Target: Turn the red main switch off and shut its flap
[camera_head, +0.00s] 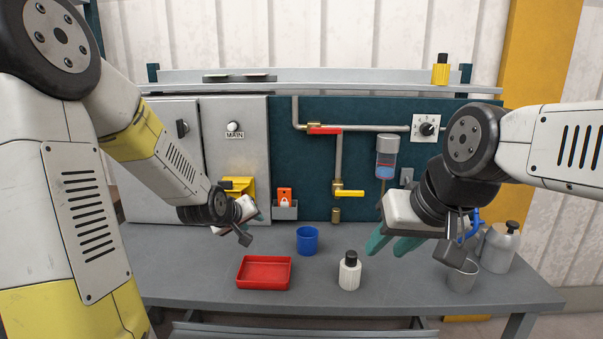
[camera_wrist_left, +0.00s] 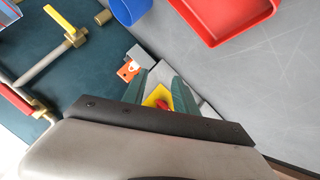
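The yellow switch housing (camera_head: 238,184) is on the front of the grey cabinet, partly hidden by my left gripper. In the left wrist view a red switch part (camera_wrist_left: 162,104) shows against the yellow plate (camera_wrist_left: 152,97). Its handle position and the flap's state cannot be made out clearly. My left gripper (camera_head: 250,227) is in front of and just below the housing. In the left wrist view its green fingers (camera_wrist_left: 160,92) are apart, with the red part visible between them and nothing held. My right gripper (camera_head: 394,243) is open and empty above the bench's right half.
A red tray (camera_head: 264,287), blue cup (camera_head: 307,240) and white bottle (camera_head: 349,276) stand on the bench. An orange item sits in a small grey holder (camera_head: 285,211) right of the housing. Pipes with a red valve handle (camera_head: 324,131) and yellow valve handle (camera_head: 349,193) cross the back panel.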

